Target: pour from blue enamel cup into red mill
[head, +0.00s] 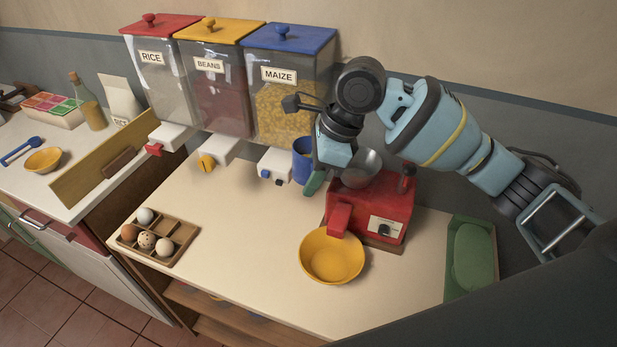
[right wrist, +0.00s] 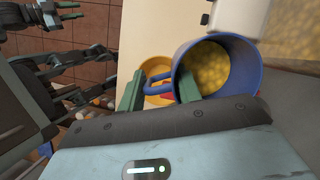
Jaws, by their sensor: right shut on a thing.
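The blue enamel cup (head: 302,160) is beside the red mill (head: 372,208), left of its grey metal hopper (head: 362,168). In the right wrist view the cup (right wrist: 178,72) shows yellow maize inside. My right gripper (head: 318,182) is shut on the cup's handle; its green fingers (right wrist: 160,90) lie either side of the handle in the wrist view. The cup's underside is hidden. A yellow bowl (head: 331,262) stands under the mill's red spout.
Rice (head: 160,85), beans (head: 215,90) and maize (head: 290,108) dispensers stand along the wall. An egg tray (head: 185,236) is at the counter's left front. A green box (head: 484,222) is right of the mill. The counter between tray and bowl is clear.

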